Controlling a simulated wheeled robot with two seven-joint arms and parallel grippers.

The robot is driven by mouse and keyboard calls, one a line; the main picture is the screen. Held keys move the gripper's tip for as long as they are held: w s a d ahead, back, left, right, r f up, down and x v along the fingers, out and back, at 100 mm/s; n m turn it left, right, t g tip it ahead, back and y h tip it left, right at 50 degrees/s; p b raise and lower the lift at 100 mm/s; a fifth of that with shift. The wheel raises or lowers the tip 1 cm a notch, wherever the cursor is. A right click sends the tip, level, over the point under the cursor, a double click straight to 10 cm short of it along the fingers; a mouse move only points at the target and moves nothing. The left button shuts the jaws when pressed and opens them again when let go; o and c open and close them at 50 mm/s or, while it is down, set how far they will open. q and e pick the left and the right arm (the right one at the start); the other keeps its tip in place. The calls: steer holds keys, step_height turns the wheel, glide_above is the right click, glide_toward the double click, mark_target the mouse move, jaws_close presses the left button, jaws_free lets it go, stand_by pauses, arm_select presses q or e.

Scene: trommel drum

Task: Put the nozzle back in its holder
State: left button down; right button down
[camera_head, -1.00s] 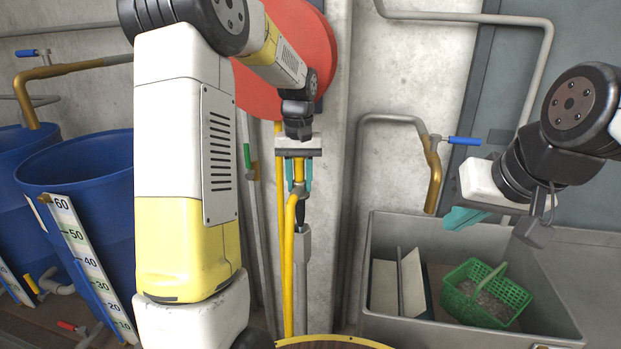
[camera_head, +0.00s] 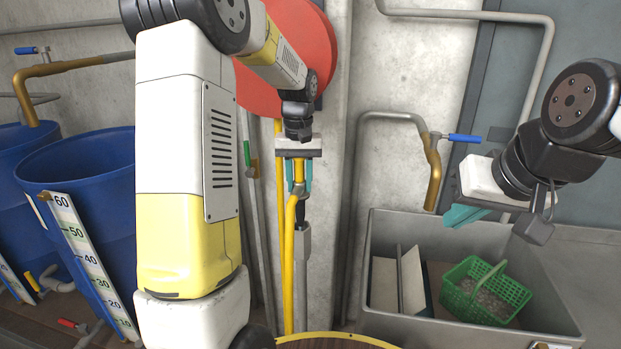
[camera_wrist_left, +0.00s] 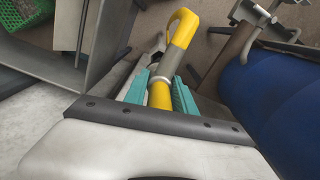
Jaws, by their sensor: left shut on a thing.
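My left gripper (camera_head: 298,184) points down in front of the concrete pillar, its teal fingers shut on the yellow nozzle (camera_head: 298,171). The nozzle has a grey collar, and a yellow hose bends down below it. In the left wrist view the nozzle (camera_wrist_left: 160,94) lies between the two teal fingers (camera_wrist_left: 158,92), with the yellow bend beyond. A black part shows just above a grey upright holder (camera_head: 302,246) on the pillar; I cannot tell whether it is seated there. My right gripper (camera_head: 463,216) hangs over the sink at the right; its finger gap is unclear.
Blue barrels (camera_head: 85,175) with a level scale stand at the left. A grey sink (camera_head: 470,330) with a green basket (camera_head: 487,292) stands at the right. A brass tap (camera_head: 433,180) with a blue lever is above it. A red disc (camera_head: 305,40) is behind my left arm.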

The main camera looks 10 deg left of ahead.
mark_target(300, 226)
arm_select(q)
steer(key=shift+f, duration=1.65)
steer(key=shift+f, duration=0.1)
steer(key=shift+f, duration=1.6)
steer(key=shift+f, duration=0.15)
steer(key=shift+f, duration=1.4)
steer(key=c, duration=0.9)
jaws_free()
steer(key=shift+c, duration=0.2)
